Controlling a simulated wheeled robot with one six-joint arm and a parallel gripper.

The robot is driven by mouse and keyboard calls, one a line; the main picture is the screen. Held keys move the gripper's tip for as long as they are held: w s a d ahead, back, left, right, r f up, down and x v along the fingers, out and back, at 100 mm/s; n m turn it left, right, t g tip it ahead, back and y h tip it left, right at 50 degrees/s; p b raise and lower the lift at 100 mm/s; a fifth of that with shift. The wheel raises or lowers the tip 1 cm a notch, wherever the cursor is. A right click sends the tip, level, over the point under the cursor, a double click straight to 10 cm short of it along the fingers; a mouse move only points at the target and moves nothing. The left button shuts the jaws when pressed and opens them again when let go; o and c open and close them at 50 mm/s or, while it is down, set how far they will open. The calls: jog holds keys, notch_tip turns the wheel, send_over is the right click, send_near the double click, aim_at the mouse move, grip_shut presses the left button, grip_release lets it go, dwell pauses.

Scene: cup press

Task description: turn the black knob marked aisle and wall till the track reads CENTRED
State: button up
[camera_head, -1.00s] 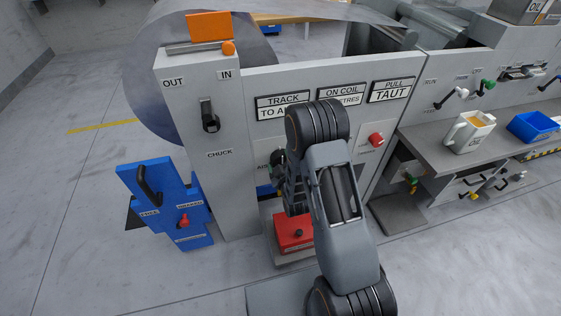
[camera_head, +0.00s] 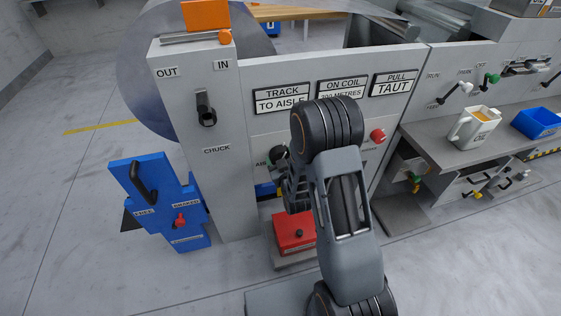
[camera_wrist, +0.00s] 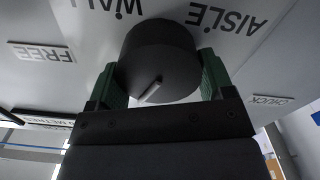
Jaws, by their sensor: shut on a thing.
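The black knob (camera_wrist: 160,50) sits on the grey panel beside the upside-down words AISLE and WALL in the wrist view. A pale pointer line shows on its face. My gripper (camera_wrist: 160,77) is shut on it, one green finger on each side. In the head view, part of the knob (camera_head: 279,154) shows to the left of my forearm, with my gripper (camera_head: 287,170) largely hidden behind my arm. The track sign (camera_head: 281,99) above reads TRACK TO AISLE.
The chuck lever (camera_head: 206,110) is on the panel's left post. A red knob (camera_head: 377,135) is to the right of my arm. A red box (camera_head: 294,232) stands below, and a blue stand (camera_head: 160,200) with a black handle is at left. Signs reading ON COIL (camera_head: 342,86) and PULL TAUT (camera_head: 394,84) are above.

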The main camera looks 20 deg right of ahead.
jog(key=shift+m+b, duration=0.3)
jog(key=shift+m, duration=0.3)
jog(key=shift+r, duration=0.15)
jog(key=o, duration=0.9)
